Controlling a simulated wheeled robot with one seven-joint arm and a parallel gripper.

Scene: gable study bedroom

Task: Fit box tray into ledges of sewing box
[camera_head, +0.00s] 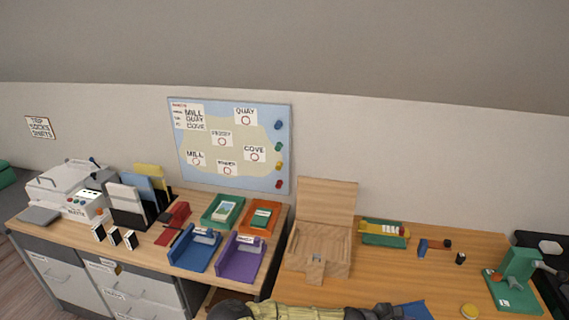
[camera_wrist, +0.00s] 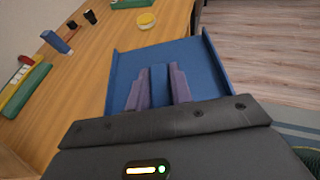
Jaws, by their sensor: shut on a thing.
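The wooden sewing box (camera_head: 319,252) stands on the desk in the head view with its lid (camera_head: 327,198) raised at the back and its inside showing. The blue box tray (camera_wrist: 195,58) fills the middle of the wrist view. My gripper (camera_wrist: 158,82) is shut on the tray's upright blue middle part, one purple-grey finger on each side. In the head view a corner of the tray (camera_head: 412,309) shows at the bottom edge, right of and nearer than the box. The ledges inside the box are too small to make out.
Blue (camera_head: 193,249) and purple (camera_head: 239,259) trays stand left.

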